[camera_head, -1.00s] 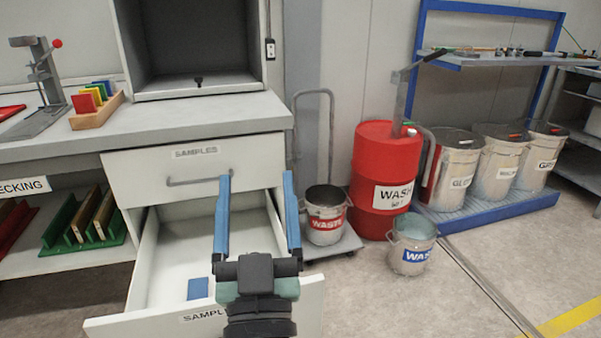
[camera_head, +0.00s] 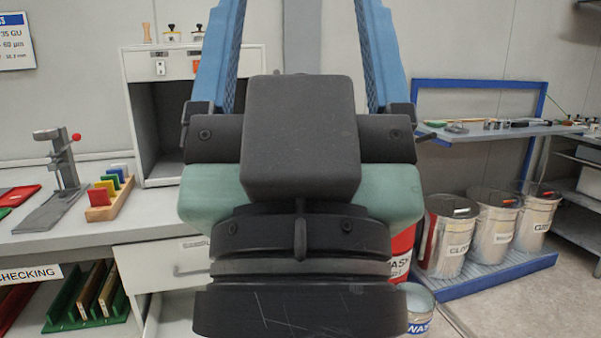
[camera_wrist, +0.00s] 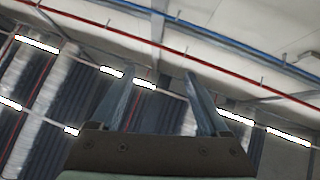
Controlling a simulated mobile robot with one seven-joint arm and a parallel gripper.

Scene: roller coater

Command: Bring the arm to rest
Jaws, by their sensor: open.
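My gripper (camera_wrist: 160,105) is open and empty, with its two blue fingers spread wide. In the head view it stands large in the middle, close to the camera, with the fingers (camera_head: 222,55) pointing up past the top edge. The wrist view looks up at the ceiling (camera_wrist: 240,30) and its lights, with nothing between the fingers. My gripper and wrist hide much of the bench front, the drawers and the red drum.
The bench (camera_head: 100,218) at left bears a wooden rack of coloured panels (camera_head: 110,202) and a grey stand (camera_head: 60,165). An open-fronted cabinet (camera_head: 165,130) stands behind. At right, several metal pails (camera_head: 493,230) stand on a blue platform (camera_head: 490,277). A wash bucket (camera_head: 420,308) is on the floor.

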